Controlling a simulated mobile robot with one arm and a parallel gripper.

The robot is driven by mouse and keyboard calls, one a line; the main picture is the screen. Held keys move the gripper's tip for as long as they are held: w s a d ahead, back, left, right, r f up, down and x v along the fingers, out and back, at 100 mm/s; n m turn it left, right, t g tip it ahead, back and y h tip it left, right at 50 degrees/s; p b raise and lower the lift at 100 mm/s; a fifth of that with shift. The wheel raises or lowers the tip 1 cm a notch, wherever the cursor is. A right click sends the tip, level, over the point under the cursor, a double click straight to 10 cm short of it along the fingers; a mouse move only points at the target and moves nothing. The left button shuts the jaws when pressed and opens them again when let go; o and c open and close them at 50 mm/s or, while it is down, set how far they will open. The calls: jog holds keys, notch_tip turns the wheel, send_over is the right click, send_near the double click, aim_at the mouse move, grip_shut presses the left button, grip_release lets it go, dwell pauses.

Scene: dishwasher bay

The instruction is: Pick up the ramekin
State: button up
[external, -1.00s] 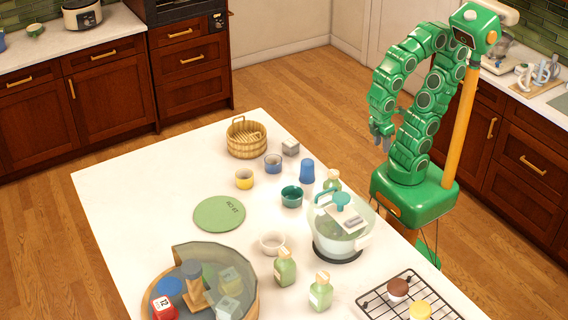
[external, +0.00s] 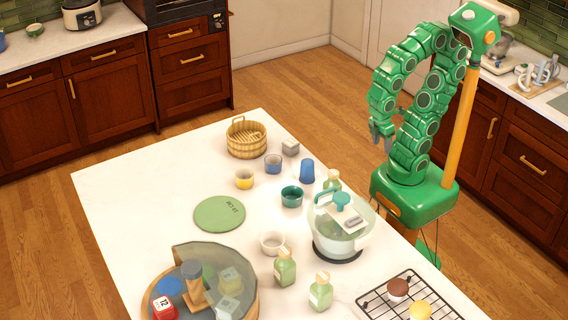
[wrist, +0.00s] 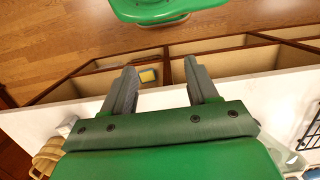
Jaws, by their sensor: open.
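Several small round dishes stand on the white island, and I cannot tell for certain which one is the ramekin. There is a white one (external: 272,243), a teal one (external: 292,196), a yellow one (external: 244,179) and a grey-blue one (external: 273,163). They are apart from each other. My gripper (external: 381,143) hangs beside my column, past the island's right edge and away from all the dishes. In the wrist view my gripper (wrist: 160,72) is open with nothing between its fingers. None of these dishes shows clearly in the wrist view.
A clear lidded pot (external: 340,228), green bottles (external: 285,268) and a blue cup (external: 307,171) stand near the dishes. A wooden basket (external: 246,140), green round mat (external: 219,213), glass-walled round tray (external: 250,290) and wire rack (external: 375,300) are around. The island's left part is bare.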

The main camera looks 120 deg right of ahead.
jog(key=o, duration=0.7)
jog(key=n+t, duration=0.2)
jog(key=n, duration=2.3)
send_over(292, 195)
jog(key=w+a, duration=0.2)
jog(key=a, duration=0.1)
notch_tip(292, 195, down, 8)
jog(key=shift+s+r, duration=0.1)
jog(key=shift+r, duration=0.1)
jog(key=shift+s+d+f, duration=0.1)
jog(key=shift+f, duration=1.7)
jog(key=shift+d+f, duration=0.1)
jog(key=shift+f, duration=1.65)
